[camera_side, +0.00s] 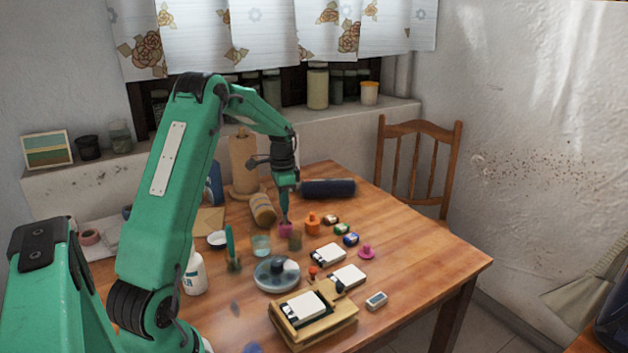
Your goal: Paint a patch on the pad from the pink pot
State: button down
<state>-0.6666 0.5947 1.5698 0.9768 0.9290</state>
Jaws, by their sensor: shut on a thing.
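My gripper (285,207) points down at the middle of the table, shut on a thin upright thing that looks like a brush, mostly hidden by the jaws. Right below it is the pink pot (286,230); I cannot tell how deep the brush tip reaches into it. A pink piece with a knob, like a lid (367,252), sits apart to the right. White pads lie nearer the camera: one (305,306) on a wooden box (328,326), others flat on the table (347,275) and behind it (328,254). I cannot tell which is meant.
An orange pot (313,223) stands just right of the pink one, with small dark and coloured blocks (351,240) beyond. A glass (261,245), a round grey dish (276,275) and a white bottle (194,274) stand nearer. A dark roll (328,188) lies behind.

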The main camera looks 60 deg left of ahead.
jog(key=shift+f, duration=0.4)
dwell(0.9)
jog(key=shift+r, duration=0.1)
jog(key=shift+r, duration=3.45)
jog(key=d+r+n, duration=0.1)
jog(key=d+r, duration=0.1)
jog(key=d, duration=1.4)
jog(key=d+r+n, duration=0.2)
jog(key=d, duration=1.3)
jog(key=shift+d+r, duration=0.15)
jog(key=shift+d, duration=0.25)
jog(key=shift+s, duration=0.1)
